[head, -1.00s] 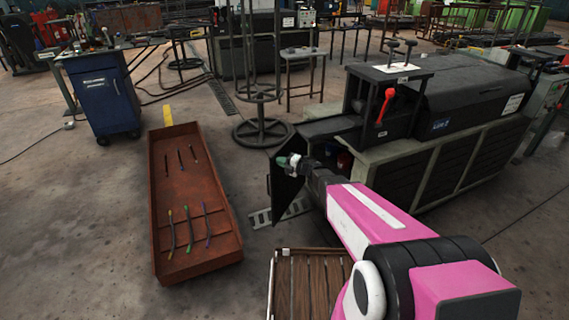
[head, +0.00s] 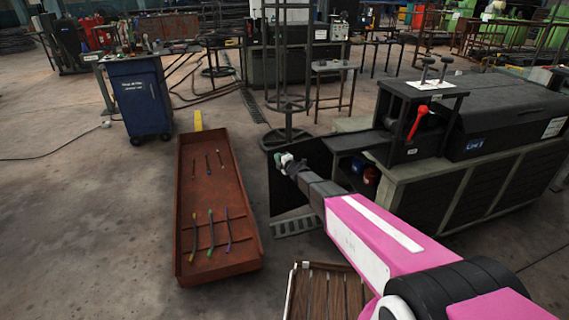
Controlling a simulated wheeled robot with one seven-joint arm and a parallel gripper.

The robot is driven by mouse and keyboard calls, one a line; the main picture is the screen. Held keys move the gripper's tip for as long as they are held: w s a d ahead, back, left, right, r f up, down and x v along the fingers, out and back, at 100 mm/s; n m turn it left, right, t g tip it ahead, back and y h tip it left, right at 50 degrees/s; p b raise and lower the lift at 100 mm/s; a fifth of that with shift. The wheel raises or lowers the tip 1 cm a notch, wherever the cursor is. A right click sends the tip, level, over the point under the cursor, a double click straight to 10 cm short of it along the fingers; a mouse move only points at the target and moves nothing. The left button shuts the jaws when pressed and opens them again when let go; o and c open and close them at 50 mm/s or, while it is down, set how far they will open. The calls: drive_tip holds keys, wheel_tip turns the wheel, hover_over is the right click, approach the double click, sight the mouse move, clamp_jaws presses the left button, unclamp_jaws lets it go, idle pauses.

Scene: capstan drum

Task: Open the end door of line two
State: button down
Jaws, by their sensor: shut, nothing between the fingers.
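The machine (head: 470,185) with a grey-green body and black top stands at the right. A blue label on it is too small to read surely. A dark flat door panel (head: 291,196) stands swung out at the machine's near left end, its inner edge partly behind my arm. The end opening shows a red and a dark blue round thing (head: 371,175) inside. My gripper (head: 285,161) is shut and empty, at the upper part of the door panel in the picture. I cannot tell whether it touches the panel. The door's handle is not visible.
A long rusty tray (head: 186,235) with several thin coloured rods lies on the floor at left. A blue cabinet (head: 138,95) and a round-based stand (head: 284,137) are behind.

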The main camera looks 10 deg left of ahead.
drive_tip(key=w+d+x, duration=0.1)
drive_tip(key=x, duration=0.9)
drive_tip(key=shift+w, duration=0.35)
drive_tip(key=shift+s, duration=0.15)
